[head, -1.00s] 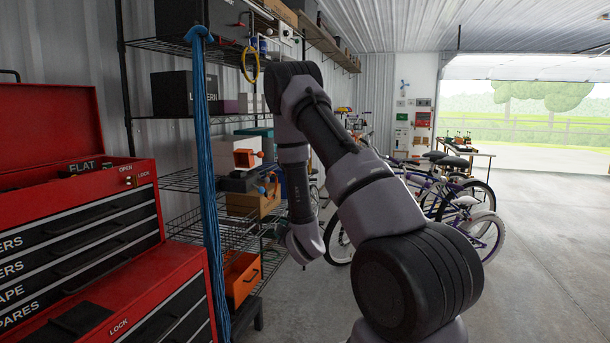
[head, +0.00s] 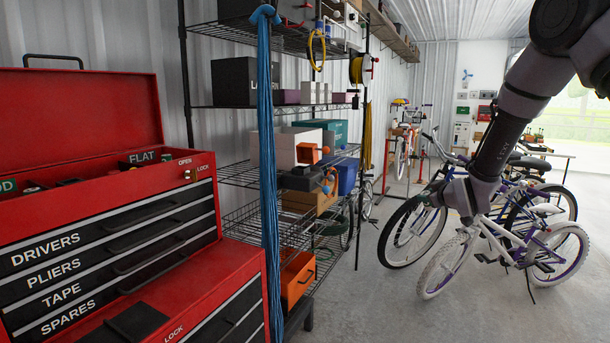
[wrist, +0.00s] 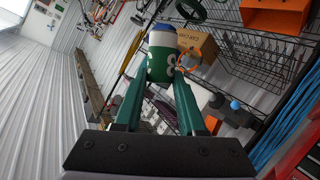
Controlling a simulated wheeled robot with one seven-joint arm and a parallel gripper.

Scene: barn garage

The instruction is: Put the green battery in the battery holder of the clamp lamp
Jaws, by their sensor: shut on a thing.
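My gripper (wrist: 163,82) is shut on the green battery (wrist: 159,70) in the wrist view. The battery is a cylinder with a green body, a white band and a blue far end, held at the fingertips clear of any surface. In the head view my gripper (head: 432,199) is small, at the end of my arm on the right, in front of the bicycles; the battery cannot be made out there. I cannot pick out the clamp lamp or its battery holder with certainty. An orange block with a ball (head: 308,153) and an orange ring (head: 328,182) show on the wire shelves.
A wire shelf rack (head: 240,174) with boxes stands at centre-left, with a hanging blue rope (head: 269,190) at its front. A red tool chest (head: 190,262) fills the left. Bicycles (head: 515,245) stand at the right. Grey floor (head: 385,310) is free between rack and bicycles.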

